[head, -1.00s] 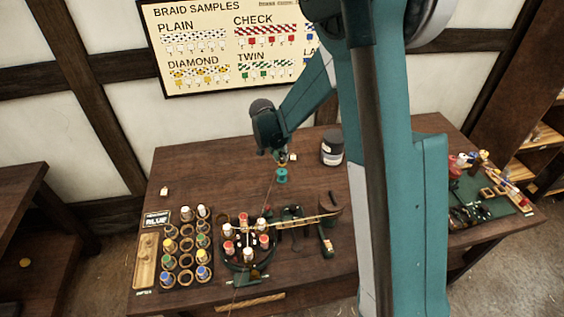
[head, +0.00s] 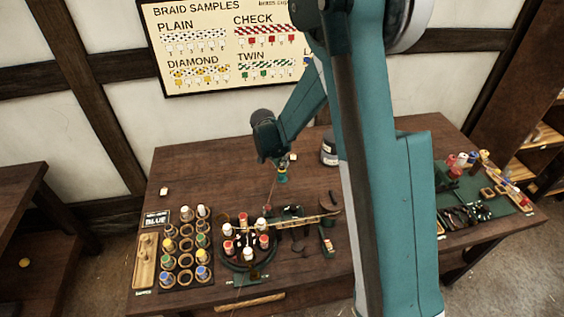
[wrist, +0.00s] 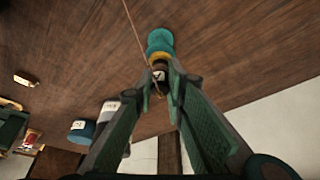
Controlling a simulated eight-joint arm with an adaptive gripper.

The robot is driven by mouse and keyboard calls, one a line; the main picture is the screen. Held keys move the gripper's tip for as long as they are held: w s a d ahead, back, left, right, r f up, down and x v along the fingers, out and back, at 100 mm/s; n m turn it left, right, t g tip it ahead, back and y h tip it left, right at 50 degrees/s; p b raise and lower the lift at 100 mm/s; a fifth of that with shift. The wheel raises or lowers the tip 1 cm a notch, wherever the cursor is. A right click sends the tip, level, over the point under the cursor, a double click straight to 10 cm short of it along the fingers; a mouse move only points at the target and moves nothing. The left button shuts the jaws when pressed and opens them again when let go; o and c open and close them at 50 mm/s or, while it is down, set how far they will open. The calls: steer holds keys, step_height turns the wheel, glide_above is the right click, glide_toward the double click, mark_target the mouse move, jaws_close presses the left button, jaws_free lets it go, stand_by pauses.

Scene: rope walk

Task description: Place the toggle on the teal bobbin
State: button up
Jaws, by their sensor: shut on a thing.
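A thin cord (wrist: 133,27) runs past the bobbin to my fingertips.
The round braiding stand (head: 248,262) with several bobbins is in front. A rack of several bobbins (head: 186,250) stands to its left. The table's left rear is mostly clear.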

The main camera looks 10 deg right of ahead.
steer(key=o, duration=0.9)
steer(key=shift+r, duration=0.15)
steer(key=p+v, duration=0.1)
steer(key=v, duration=1.1)
stand_by(0.4)
